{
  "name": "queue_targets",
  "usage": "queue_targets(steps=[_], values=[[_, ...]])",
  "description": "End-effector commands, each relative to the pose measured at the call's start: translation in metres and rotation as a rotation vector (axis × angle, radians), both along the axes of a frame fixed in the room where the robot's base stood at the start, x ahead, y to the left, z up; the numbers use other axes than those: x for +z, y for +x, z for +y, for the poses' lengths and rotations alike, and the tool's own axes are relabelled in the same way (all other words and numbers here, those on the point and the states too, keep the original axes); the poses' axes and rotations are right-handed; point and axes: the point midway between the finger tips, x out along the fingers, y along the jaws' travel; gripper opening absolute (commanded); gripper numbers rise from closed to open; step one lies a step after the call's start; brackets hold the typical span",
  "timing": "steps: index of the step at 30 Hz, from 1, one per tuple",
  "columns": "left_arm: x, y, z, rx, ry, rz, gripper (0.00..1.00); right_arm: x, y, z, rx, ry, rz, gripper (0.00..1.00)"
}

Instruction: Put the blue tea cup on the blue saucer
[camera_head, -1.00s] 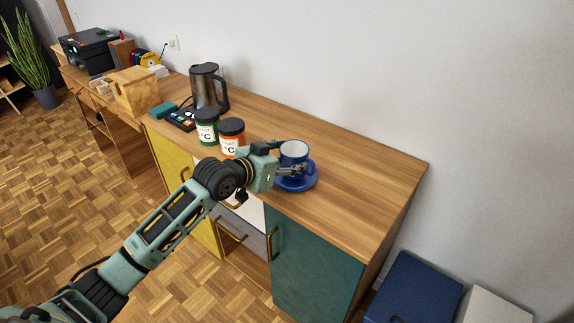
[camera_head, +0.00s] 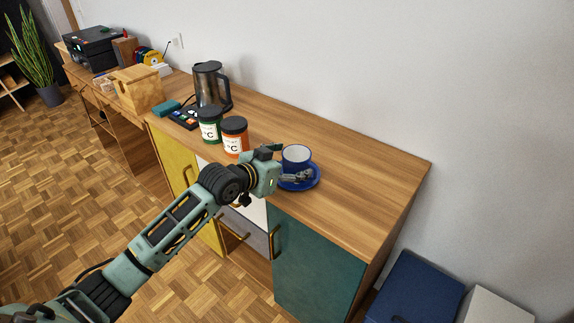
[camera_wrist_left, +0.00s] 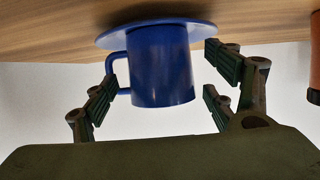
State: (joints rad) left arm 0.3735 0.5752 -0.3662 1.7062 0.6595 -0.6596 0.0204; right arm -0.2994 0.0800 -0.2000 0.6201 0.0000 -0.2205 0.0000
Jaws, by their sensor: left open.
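The blue tea cup (camera_head: 296,155), white inside, stands upright on the blue saucer (camera_head: 314,183) near the front of the wooden counter. The wrist view appears upside down; there the cup (camera_wrist_left: 160,70) has its base against the saucer (camera_wrist_left: 200,32). My left gripper (camera_head: 281,166) is at the front left side of the cup. In the wrist view its open fingers (camera_wrist_left: 163,88) lie on either side of the cup, with gaps; the handle is close to the left-hand finger. Part of the saucer is hidden behind the fingers. My right gripper is not in view.
An orange-labelled jar (camera_head: 235,137) and a green jar (camera_head: 209,124) stand left of the cup. A metal kettle (camera_head: 209,86) is behind them. The counter (camera_head: 370,180) is clear to the right of the saucer. A blue box (camera_head: 414,288) is on the floor at right.

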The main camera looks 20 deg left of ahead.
Motion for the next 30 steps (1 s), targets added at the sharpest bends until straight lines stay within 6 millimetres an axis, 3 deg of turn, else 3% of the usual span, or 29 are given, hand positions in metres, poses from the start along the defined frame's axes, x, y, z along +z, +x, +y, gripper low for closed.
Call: queue_targets(steps=[5, 18, 24, 30], values=[[0.006, -0.011, 0.006, 0.001, 0.0, -0.002, 0.78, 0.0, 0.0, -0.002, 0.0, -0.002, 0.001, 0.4], [0.037, -0.085, 0.035, 0.0, 0.004, 0.002, 0.78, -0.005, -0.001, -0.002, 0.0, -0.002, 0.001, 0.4], [0.045, -0.101, 0.041, 0.0, 0.0, 0.001, 0.78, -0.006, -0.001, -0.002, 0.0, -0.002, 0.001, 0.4], [0.047, -0.103, 0.041, 0.0, -0.001, -0.001, 0.78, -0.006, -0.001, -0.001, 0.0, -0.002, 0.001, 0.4]])
